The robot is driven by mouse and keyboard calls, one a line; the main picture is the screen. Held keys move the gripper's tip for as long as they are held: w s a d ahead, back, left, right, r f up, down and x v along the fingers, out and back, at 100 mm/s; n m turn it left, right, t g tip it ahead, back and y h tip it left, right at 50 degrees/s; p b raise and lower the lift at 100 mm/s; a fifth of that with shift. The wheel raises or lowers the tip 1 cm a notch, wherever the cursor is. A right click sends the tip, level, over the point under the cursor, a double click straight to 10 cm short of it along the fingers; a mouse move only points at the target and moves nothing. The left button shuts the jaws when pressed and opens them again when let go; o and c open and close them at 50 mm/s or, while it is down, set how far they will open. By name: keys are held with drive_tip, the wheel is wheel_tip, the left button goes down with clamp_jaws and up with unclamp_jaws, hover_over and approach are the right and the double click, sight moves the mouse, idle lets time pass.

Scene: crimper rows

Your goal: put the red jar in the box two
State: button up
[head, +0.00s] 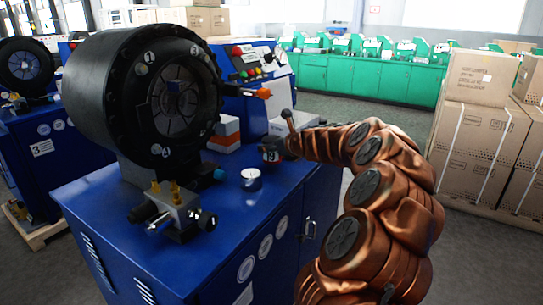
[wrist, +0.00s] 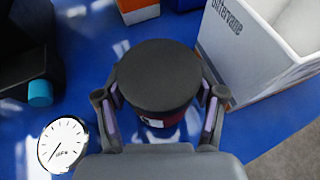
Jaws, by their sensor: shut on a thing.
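The red jar (wrist: 165,131) with its wide black lid is upright between the two fingers of my gripper (wrist: 160,98) in the wrist view. The fingers press on it from both sides. In the head view the jar (head: 270,153) shows small and dark red at the end of my copper-coloured arm, over the blue cabinet top. An open white box (wrist: 262,55) with lettering stands close to the right of the jar. An orange and white box (wrist: 138,8) is at the wrist view's top edge. I cannot tell which is box two.
A round white gauge (wrist: 62,144) lies left of my gripper. The black crimper head (head: 150,95) and a brass-fitted valve block (head: 172,208) stand on the blue cabinet (head: 225,230). The front right of its top is clear. Cartons (head: 482,125) stand at the right.

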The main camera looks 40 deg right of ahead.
sight(272, 155)
drive_tip(key=shift+f+b, duration=0.3)
drive_tip(key=shift+f, duration=1.15)
drive_tip(key=o, duration=1.8)
drive_tip(key=shift+f, duration=0.1)
drive_tip(key=shift+c, duration=0.2)
